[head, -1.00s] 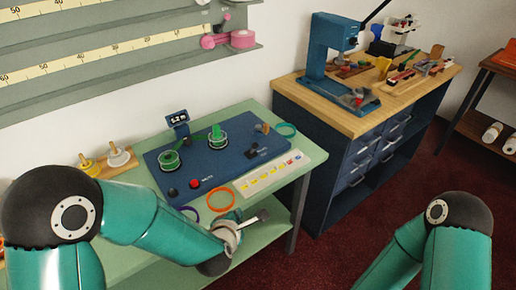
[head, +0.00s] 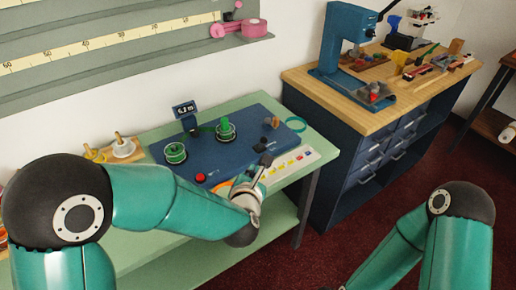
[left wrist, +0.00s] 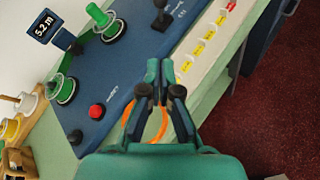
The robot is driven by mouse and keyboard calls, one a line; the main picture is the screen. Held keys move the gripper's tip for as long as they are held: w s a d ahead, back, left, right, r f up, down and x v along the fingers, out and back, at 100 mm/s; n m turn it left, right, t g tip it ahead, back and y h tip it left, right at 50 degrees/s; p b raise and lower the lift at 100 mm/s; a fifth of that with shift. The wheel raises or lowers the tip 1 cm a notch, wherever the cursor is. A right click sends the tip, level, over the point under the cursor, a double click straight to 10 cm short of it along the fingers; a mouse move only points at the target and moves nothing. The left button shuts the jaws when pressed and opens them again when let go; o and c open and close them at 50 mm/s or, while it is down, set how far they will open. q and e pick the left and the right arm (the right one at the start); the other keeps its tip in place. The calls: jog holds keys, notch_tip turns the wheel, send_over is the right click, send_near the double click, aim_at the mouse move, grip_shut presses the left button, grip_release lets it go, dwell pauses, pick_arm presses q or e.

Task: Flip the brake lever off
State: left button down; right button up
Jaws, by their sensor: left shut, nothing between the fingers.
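The brake lever appears to be the small black lever (head: 260,147) on the right part of the blue panel (head: 205,152). In the left wrist view the black lever (left wrist: 161,17) stands at the top, beside small white lettering. Whether it is on or off cannot be told. My left gripper (head: 266,161) is at the panel's front right edge, close in front of the lever in the head view. In the left wrist view its fingers (left wrist: 160,72) are together and empty, apart from the lever. My right arm shows at right; its gripper is out of view.
Two green spools (head: 226,131) (head: 175,153) and a small display (head: 185,110) stand on the panel. A red button (left wrist: 97,111) and an orange ring (left wrist: 130,122) lie near my left gripper. A strip with yellow marks (left wrist: 202,45) runs along the counter (head: 322,143).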

pick_arm(q)
jog(key=p, duration=0.2)
send_near(262, 144)
jog(key=f, duration=0.1)
jog(key=a+f, duration=0.1)
jog(key=f, duration=0.1)
jog(key=shift+w+a, duration=0.2)
jog(key=shift+w, duration=0.15)
jog(key=w, duration=0.1)
jog(key=w+p, duration=0.1)
jog(key=shift+w+d+r, duration=0.2)
jog(key=shift+w+d, duration=0.05)
jog(key=shift+d, duration=0.1)
jog(key=shift+w+d+r+p, duration=0.15)
jog(key=shift+w+d+p, duration=0.2)
jog(key=shift+w, duration=0.5)
